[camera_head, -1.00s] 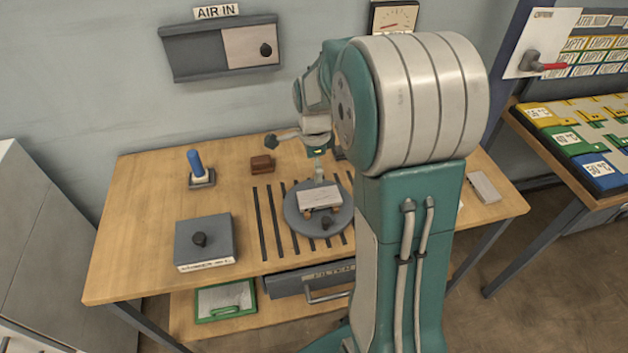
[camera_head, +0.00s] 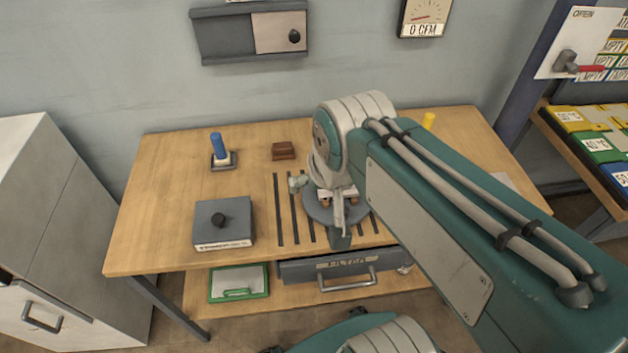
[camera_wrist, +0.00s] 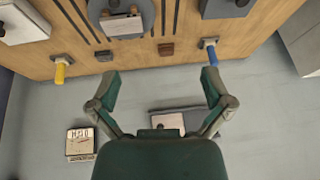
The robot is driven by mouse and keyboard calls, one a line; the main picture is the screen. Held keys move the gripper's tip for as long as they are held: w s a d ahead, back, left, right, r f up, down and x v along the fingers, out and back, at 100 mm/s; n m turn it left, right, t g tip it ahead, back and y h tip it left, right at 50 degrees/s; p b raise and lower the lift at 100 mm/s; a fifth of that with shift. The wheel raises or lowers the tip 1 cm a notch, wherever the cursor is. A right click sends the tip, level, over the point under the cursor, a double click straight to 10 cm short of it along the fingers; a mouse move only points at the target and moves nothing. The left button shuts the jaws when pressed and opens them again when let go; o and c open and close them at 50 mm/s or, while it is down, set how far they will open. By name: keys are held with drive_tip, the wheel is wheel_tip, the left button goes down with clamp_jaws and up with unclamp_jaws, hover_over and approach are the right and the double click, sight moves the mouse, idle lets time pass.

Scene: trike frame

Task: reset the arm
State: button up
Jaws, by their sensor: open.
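My arm (camera_head: 430,210) reaches across the right half of the head view, from the lower right to above the round grey plate (camera_head: 318,211) on the wooden workbench (camera_head: 170,160). My gripper (camera_wrist: 161,88) shows in the wrist view with its two fingers spread wide apart and nothing between them. The wall lies behind the fingers there, and the bench runs along the top. In the head view my arm covers part of the plate and of the pale block on it, and the fingers are hard to make out.
A blue-handled tool (camera_head: 219,150), a brown block (camera_head: 283,151) and a grey box with a knob (camera_head: 222,224) stand on the bench's left half. A yellow handle (camera_head: 428,121) stands behind my arm. A grey wall panel (camera_head: 225,35) hangs above. A cabinet (camera_head: 60,220) stands left.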

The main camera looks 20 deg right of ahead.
drive_tip(key=s+n, duration=0.1)
drive_tip(key=s+a+n, duration=0.1)
drive_tip(key=s+n, duration=0.1)
drive_tip(key=shift+t, duration=0.4)
